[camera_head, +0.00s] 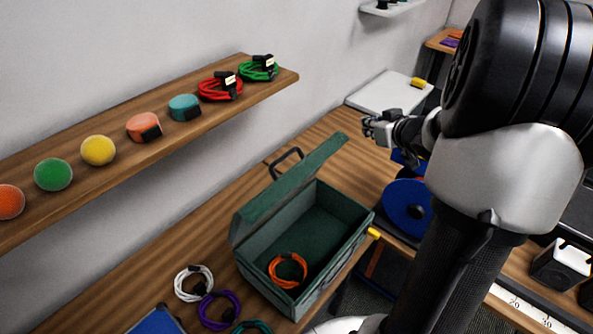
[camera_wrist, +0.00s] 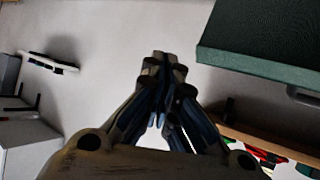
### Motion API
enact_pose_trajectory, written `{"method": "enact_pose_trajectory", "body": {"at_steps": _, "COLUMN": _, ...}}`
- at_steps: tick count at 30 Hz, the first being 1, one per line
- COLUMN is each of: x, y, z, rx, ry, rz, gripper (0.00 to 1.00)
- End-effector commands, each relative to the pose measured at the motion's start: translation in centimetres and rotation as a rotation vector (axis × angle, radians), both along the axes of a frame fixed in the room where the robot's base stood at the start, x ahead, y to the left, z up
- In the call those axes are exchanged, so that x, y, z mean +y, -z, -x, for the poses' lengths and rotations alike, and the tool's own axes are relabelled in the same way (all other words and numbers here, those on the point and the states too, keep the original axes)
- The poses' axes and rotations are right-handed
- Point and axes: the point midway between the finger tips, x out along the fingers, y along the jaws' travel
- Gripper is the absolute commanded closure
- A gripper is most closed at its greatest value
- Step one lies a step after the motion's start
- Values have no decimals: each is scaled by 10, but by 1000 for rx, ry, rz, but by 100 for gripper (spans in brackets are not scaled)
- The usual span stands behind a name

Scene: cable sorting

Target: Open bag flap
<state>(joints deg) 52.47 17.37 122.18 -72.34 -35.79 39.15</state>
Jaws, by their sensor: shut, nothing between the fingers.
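The green bag (camera_head: 323,274) is a box-shaped case on the wooden table, in the middle of the head view. Its flap (camera_head: 292,187) stands raised along the far left edge, so the dark green inside is exposed. A black handle (camera_head: 287,158) shows behind the flap. An orange cable coil (camera_head: 288,255) lies inside the bag. My gripper (camera_head: 368,127) is beyond the bag's upper right end, apart from the flap. In the wrist view my gripper (camera_wrist: 162,58) has its fingers together and empty, with a green panel of the bag (camera_wrist: 265,40) to its right.
White (camera_head: 180,273) and purple (camera_head: 203,308) cable coils lie left of the bag. A blue spool (camera_head: 395,205) stands right of it. The wall shelf (camera_head: 225,109) holds balls, round cases and red and green cable coils. A white board (camera_head: 378,93) lies behind my gripper.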

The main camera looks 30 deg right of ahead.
Motion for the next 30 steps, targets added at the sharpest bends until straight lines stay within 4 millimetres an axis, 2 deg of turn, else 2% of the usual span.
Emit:
{"method": "enact_pose_trajectory", "body": {"at_steps": 1, "x": 19, "y": 10, "z": 19, "rx": -38, "ry": -79, "rz": -9, "gripper": 100}}
{"method": "enact_pose_trajectory", "body": {"at_steps": 2, "x": 33, "y": 11, "z": 28, "rx": -62, "ry": -133, "rz": -14, "gripper": 100}}
{"method": "enact_pose_trajectory", "body": {"at_steps": 7, "x": 109, "y": 6, "z": 75, "rx": -207, "ry": -372, "rz": -72, "gripper": 100}}
{"method": "enact_pose_trajectory", "body": {"at_steps": 10, "x": 140, "y": -1, "z": 94, "rx": -270, "ry": -455, "rz": -103, "gripper": 100}}
{"method": "enact_pose_trajectory", "body": {"at_steps": 14, "x": 159, "y": -7, "z": 104, "rx": -312, "ry": -508, "rz": -122, "gripper": 100}}
{"method": "enact_pose_trajectory", "body": {"at_steps": 17, "x": 164, "y": -7, "z": 100, "rx": -319, "ry": -518, "rz": -125, "gripper": 100}}
{"method": "enact_pose_trajectory", "body": {"at_steps": 20, "x": 169, "y": -4, "z": 87, "rx": -318, "ry": -520, "rz": -127, "gripper": 100}}
{"method": "enact_pose_trajectory", "body": {"at_steps": 30, "x": 193, "y": 12, "z": 20, "rx": -317, "ry": -520, "rz": -127, "gripper": 100}}
